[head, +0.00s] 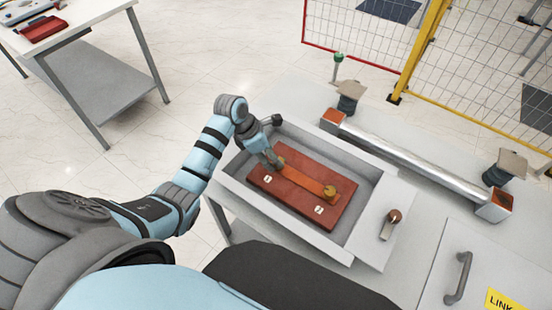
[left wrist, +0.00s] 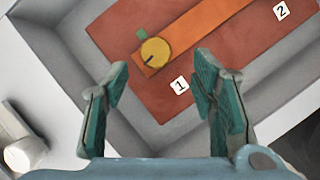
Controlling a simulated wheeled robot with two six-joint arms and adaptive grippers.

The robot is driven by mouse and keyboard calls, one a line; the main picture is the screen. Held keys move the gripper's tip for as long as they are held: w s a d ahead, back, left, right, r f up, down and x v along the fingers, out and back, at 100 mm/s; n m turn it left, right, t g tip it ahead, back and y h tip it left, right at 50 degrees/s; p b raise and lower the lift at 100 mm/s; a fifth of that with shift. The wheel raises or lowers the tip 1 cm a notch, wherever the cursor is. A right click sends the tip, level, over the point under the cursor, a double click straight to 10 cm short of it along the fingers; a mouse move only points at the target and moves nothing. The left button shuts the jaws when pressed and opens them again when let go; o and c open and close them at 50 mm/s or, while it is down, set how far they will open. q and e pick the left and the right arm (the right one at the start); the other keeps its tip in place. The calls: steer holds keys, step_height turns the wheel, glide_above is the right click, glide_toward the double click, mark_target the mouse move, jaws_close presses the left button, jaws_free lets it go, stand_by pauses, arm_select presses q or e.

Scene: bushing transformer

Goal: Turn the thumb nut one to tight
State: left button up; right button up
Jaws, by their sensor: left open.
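Thumb nut one (left wrist: 155,52) is a yellow round knob with a dark mark, at the end of an orange bar (left wrist: 195,27) near the label "1" (left wrist: 180,86). A small green mark (left wrist: 141,33) is beside it. My left gripper (left wrist: 160,82) is open; its fingertips appear on either side of and short of the nut in the left wrist view, with nothing between them. In the head view my left gripper (head: 274,160) is over the left end of the bar and partly hides that nut. The second yellow nut (head: 330,191) is at the bar's right end. My right gripper is not in view.
The red-brown plate (head: 335,219) lies inside a grey walled tray (head: 368,215) on the bench. A lever switch (head: 391,222) is right of the tray. A long metal cylinder (head: 410,160) lies behind it. A yellow-posted mesh fence (head: 430,40) stands at the back.

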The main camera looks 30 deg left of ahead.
arm_select(q)
steer(key=x, duration=0.2)
steer(key=w+x, duration=0.1)
steer(key=x, duration=0.2)
steer(key=shift+s+a+r, duration=0.1)
steer(key=shift+s+r, duration=0.1)
steer(key=shift+s, duration=0.15)
steer(key=shift+c, duration=1.2)
steer(key=c, duration=0.9)
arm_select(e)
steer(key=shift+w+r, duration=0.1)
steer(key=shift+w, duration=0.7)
